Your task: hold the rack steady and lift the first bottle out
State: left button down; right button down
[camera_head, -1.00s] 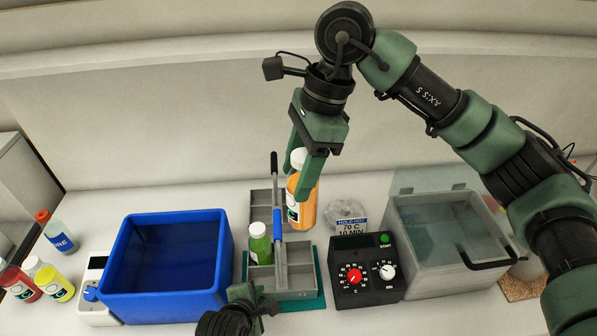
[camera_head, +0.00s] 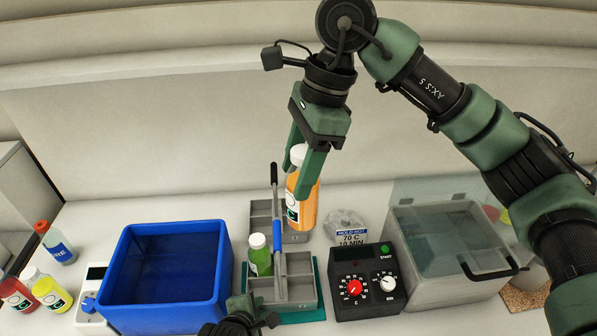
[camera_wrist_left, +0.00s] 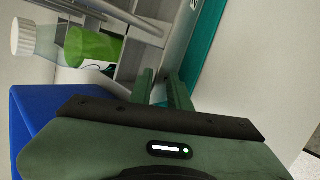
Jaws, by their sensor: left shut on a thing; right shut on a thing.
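My right gripper (camera_head: 306,166) is shut on an orange juice bottle (camera_head: 304,205) with a white cap, held upright above the rear part of the rack. The grey divided rack (camera_head: 301,264) has a long handle with a blue grip and stands on a teal mat (camera_head: 318,313). A green bottle (camera_head: 261,262) with a white cap sits in the rack's left side; it also shows in the left wrist view (camera_wrist_left: 92,46). My left gripper (camera_head: 254,306) is low at the rack's front left, shut on the rack's edge; the exact contact is partly hidden. Its fingers (camera_wrist_left: 163,88) also show in the left wrist view.
A blue bin (camera_head: 163,309) stands left of the rack. A black timer box (camera_head: 369,285) and a clear-lidded water bath (camera_head: 435,280) stand to the right. Several bottles (camera_head: 47,288) stand at the far left. A rear wall closes off the table.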

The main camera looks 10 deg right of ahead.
pick_arm(q)
jog(key=c, duration=1.3)
grip_release()
jog(key=shift+s+f, duration=0.1)
jog(key=shift+f, duration=0.15)
jog(key=shift+o, duration=0.2)
jog(key=shift+r, duration=0.1)
jog(key=shift+s+a+r, duration=0.1)
jog(key=shift+s+r, duration=0.05)
jog(key=shift+r, duration=0.25)
jog(key=v, duration=0.4)
jog(key=shift+s+a, duration=0.1)
jog(key=shift+s, duration=0.25)
jog(key=s+a, duration=0.1)
jog(key=s, duration=0.2)
jog(key=s+a, duration=0.1)
jog(key=s, duration=0.3)
jog(key=s+a, duration=0.1)
jog(key=s, duration=0.2)
jog(key=shift+s+a, duration=0.2)
jog(key=shift+s, duration=0.2)
jog(key=shift+s+f, duration=0.1)
